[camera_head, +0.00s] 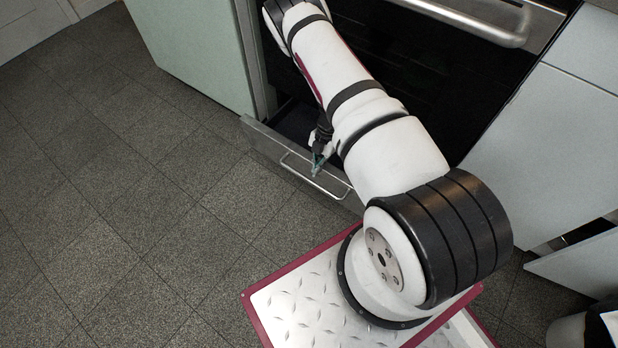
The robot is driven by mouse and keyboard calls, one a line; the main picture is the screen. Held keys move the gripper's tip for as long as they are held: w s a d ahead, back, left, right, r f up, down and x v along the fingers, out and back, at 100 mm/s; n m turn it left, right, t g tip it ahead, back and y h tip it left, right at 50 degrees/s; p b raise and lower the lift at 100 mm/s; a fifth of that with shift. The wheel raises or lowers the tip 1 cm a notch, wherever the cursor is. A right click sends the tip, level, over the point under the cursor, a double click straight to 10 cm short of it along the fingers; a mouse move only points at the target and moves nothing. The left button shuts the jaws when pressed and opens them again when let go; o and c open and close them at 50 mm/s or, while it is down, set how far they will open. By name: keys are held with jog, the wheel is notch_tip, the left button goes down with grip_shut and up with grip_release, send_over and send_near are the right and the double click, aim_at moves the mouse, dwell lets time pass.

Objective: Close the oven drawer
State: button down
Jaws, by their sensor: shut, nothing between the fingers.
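The oven drawer (264,143) sticks out at the bottom of the stove, pulled open, with its grey metal front and bar handle (315,178) facing the floor side. Its dark inside shows behind the front. My gripper (318,169) is at the drawer front, close to the handle, with its fingers pointing down. It is shut and holds nothing. I cannot tell whether the fingers touch the handle or the front. My arm hides the right part of the drawer and part of the stove.
The dark oven door (420,60) with its metal bar handle (470,22) is above the drawer. Pale cabinets stand left (190,50) and right (555,135) of the stove. A bin (585,328) stands at the lower right. The tiled floor (120,200) left of the drawer is clear.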

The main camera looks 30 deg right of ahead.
jog(key=shift+w+d+b, duration=0.15)
jog(key=shift+w+d, duration=0.1)
jog(key=shift+d, duration=0.4)
jog(key=shift+w+d+b, duration=0.2)
jog(key=shift+w+d, duration=0.05)
jog(key=shift+d, duration=0.35)
jog(key=shift+w+d+b, duration=0.15)
jog(key=shift+w+d, duration=0.1)
jog(key=shift+d, duration=0.4)
jog(key=shift+a, duration=0.1)
